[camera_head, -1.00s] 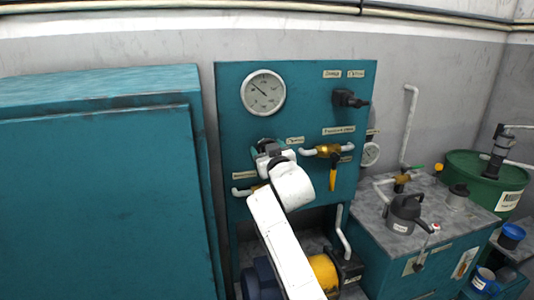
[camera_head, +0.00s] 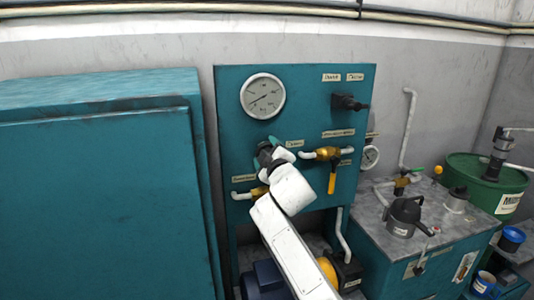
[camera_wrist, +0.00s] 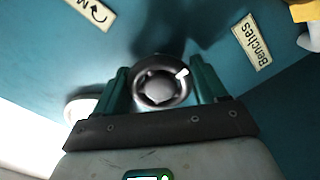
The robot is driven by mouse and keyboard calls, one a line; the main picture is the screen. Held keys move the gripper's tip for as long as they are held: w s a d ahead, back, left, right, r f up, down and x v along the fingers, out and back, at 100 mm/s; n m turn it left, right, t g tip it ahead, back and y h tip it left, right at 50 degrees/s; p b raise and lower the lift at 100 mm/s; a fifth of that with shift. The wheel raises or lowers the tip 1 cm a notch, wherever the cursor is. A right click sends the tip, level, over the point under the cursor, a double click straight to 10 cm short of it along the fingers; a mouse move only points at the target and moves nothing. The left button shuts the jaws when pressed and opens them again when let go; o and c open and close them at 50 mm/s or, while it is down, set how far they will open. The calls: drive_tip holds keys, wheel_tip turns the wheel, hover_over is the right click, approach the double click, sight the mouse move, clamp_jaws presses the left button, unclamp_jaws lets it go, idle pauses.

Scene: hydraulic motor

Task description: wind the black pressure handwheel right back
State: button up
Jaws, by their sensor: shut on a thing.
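The black handwheel (camera_wrist: 142,98) is in the wrist view, with a grey hub and a white mark at the upper right of its rim. The two teal fingers of my gripper (camera_wrist: 161,86) stand on either side of it, shut on the wheel. In the head view, my gripper (camera_head: 268,152) is at the teal panel (camera_head: 300,90), below the gauge, and the wheel is mostly hidden behind my wrist. The round white pressure gauge (camera_head: 263,96) is at the panel's upper left. Its needle lies slanted, apparently towards the lower left.
A brass valve with a yellow lever (camera_head: 331,178) sits close to the right of my wrist. A teal cabinet (camera_head: 100,190) fills the left. A bench with a dark can (camera_head: 408,212) stands at the right.

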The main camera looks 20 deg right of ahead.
drive_tip(key=shift+f+n, duration=0.1)
drive_tip(key=shift+n, duration=0.2)
drive_tip(key=o, duration=1)
drive_tip(key=shift+s+b, duration=0.35)
drive_tip(key=shift+s, duration=5.05)
